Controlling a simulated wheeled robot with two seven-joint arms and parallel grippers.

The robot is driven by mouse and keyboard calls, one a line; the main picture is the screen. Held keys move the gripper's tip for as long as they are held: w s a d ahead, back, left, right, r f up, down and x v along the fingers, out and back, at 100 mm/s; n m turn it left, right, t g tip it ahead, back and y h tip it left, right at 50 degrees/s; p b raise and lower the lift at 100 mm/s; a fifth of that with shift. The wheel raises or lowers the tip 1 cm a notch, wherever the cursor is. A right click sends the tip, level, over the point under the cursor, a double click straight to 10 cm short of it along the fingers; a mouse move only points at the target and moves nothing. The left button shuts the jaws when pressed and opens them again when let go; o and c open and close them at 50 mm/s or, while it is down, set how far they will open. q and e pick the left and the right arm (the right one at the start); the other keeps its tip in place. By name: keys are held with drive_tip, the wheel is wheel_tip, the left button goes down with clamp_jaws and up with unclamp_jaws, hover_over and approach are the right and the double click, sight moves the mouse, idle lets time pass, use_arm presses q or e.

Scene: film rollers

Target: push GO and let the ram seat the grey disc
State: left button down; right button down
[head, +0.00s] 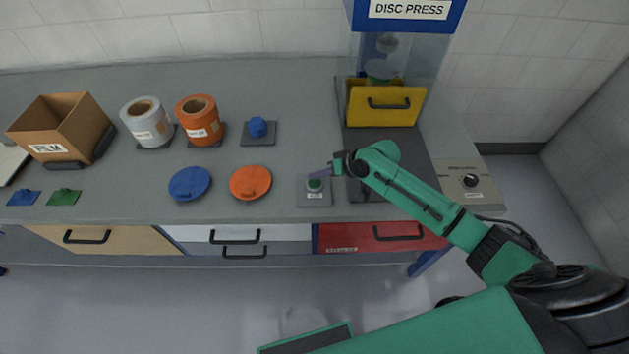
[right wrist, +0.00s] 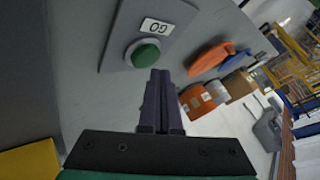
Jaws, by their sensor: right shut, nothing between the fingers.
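The GO button is a green cap on a grey plate with a GO label (head: 315,184), at the front of the bench. It shows large in the right wrist view (right wrist: 147,53). My right gripper (head: 322,172) is shut and empty, its purple fingers at the button. In the right wrist view the fingertips (right wrist: 158,75) overlap the cap's near edge; I cannot tell whether they touch it. The disc press (head: 407,12) stands at the back right, with a yellow guard (head: 384,108) across its front. A roundish grey-green shape (head: 379,72) shows dimly behind its clear panel; I cannot tell if it is the grey disc.
A blue disc (head: 189,183) and an orange disc (head: 250,182) lie left of the button. Grey (head: 147,122) and orange (head: 199,120) film rolls stand behind them, beside a FILM box (head: 62,131).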

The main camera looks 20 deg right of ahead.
sight(318, 184)
idle(0.8)
drive_tip(key=shift+f, duration=0.4)
drive_tip(key=shift+f+b, duration=0.45)
drive_tip(key=shift+f, duration=0.1)
idle(0.6)
drive_tip(key=shift+r+p, duration=0.9)
drive_tip(key=shift+r, duration=0.05)
wheel_tip(318, 184, up, 5)
drive_tip(key=p, duration=0.5)
drive_tip(key=shift+r, duration=0.1)
drive_tip(key=shift+s+a, duration=0.1)
